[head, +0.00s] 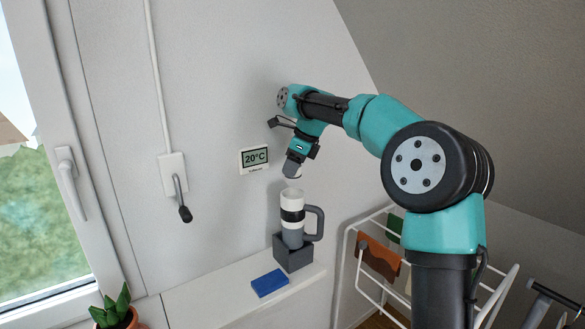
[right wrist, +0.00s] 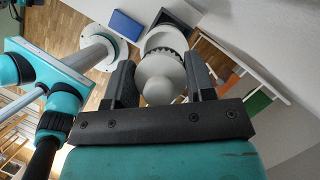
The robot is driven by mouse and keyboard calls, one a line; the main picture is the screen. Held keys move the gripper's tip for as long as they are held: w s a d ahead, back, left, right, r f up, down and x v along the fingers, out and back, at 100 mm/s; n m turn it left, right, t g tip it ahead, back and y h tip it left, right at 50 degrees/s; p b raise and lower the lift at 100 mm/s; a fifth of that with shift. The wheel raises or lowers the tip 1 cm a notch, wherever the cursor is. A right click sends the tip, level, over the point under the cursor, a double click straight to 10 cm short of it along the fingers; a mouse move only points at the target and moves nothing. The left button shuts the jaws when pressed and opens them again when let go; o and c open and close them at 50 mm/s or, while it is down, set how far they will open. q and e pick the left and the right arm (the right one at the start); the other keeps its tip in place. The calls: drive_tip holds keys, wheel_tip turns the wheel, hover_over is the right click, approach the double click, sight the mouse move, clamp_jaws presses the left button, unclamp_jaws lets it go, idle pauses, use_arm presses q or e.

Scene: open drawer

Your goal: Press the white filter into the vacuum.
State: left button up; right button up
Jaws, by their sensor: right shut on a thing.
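The vacuum (head: 293,235) stands upright in a dark grey holder (head: 292,256) on the ledge, its white open top facing up and its grey handle to the right. My right gripper (head: 293,166) is above this top, pointing down, shut on the white filter (right wrist: 162,78). The filter sits between both fingers in the right wrist view, with a dark toothed ring near its far end. Beyond it shows the white rim of the vacuum (right wrist: 166,38), partly hidden by the filter. In the head view a gap separates the gripper from the vacuum. My left gripper is not in view.
A blue block (head: 269,283) lies on the white ledge (head: 200,297) left of the holder. A thermostat (head: 254,158) hangs on the wall close behind. A drying rack (head: 352,262) stands at right, a potted plant (head: 115,309) at lower left.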

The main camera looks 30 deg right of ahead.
sight(294, 192)
drive_tip(key=shift+f, duration=0.1)
idle(0.7)
drive_tip(key=shift+f, duration=3.4)
drive_tip(key=shift+s+f, duration=0.15)
drive_tip(key=shift+f, duration=0.7)
drive_tip(key=o, duration=1)
drive_tip(key=shift+r, duration=0.1)
drive_tip(key=v, duration=1.9)
drive_tip(key=shift+a+r, duration=0.2)
drive_tip(key=shift+r, duration=0.2)
